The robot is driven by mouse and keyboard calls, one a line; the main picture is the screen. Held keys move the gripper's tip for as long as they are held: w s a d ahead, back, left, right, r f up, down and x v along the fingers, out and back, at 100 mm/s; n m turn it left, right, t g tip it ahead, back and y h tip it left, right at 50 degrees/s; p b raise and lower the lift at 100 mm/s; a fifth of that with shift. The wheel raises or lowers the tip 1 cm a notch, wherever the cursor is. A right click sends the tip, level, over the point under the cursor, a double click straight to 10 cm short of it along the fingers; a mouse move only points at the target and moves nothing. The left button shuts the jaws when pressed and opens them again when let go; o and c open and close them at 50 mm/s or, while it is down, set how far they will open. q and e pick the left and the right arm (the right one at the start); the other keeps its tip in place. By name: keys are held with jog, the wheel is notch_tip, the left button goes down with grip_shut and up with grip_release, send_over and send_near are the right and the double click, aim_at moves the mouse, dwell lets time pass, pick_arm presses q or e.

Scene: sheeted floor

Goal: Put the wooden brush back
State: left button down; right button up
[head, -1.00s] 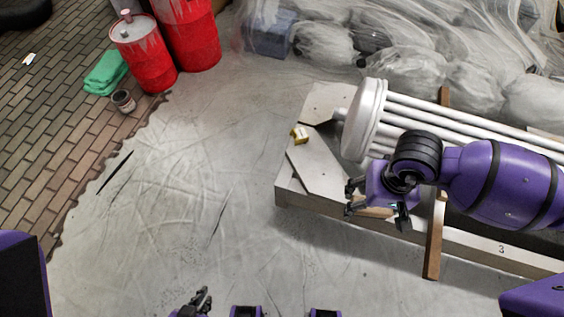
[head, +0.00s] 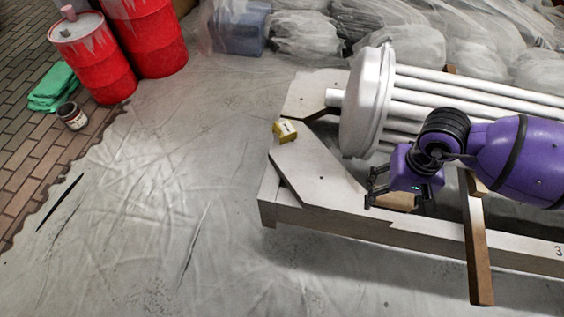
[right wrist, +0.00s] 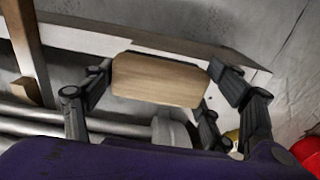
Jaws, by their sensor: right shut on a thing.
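The wooden brush shows as a pale wooden block (right wrist: 158,80) across the middle of the right wrist view, with no bristles visible. In the head view a strip of its wood (head: 397,200) shows under my right gripper (head: 400,204). The right gripper is shut on the brush, with fingers at both ends of it. It hangs over the near rail of a white wooden frame (head: 325,215). I cannot tell whether the brush touches the frame. My left gripper is out of view.
A white fluted column (head: 366,105) lies on the frame, close behind my right arm. A brown beam (head: 478,250) crosses the frame. A yellow tape measure (head: 285,131) sits on its left corner. Red drums (head: 95,58), a green cloth (head: 52,88) and a can (head: 72,116) stand upper left. The sheeted floor between is mostly clear.

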jog(key=w+a+f+b, duration=0.1)
jog(key=w+a+f, duration=0.1)
jog(key=a+f, duration=0.1)
jog(key=w+a+f+b, duration=0.2)
jog(key=w+a+f, duration=0.1)
jog(key=w+a+f+b, duration=0.1)
jog(key=w+a+f, duration=0.2)
jog(key=a, duration=0.1)
jog(key=shift+w+a+f+b, duration=0.1)
jog(key=shift+w+b, duration=0.1)
jog(key=shift+b, duration=0.2)
jog(key=shift+w+a+f, duration=0.1)
jog(key=shift+a+f, duration=0.05)
notch_tip(320, 180, down, 4)
jog(key=shift+a+r+b, duration=0.15)
jog(key=shift+r+b, duration=0.05)
jog(key=shift+b, duration=0.5)
jog(key=shift+w, duration=0.1)
jog(key=shift+f, duration=0.25)
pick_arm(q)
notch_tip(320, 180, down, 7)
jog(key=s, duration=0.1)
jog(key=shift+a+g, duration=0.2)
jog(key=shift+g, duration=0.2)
pick_arm(e)
jog(key=o, duration=1.1)
jog(key=shift+r, duration=0.1)
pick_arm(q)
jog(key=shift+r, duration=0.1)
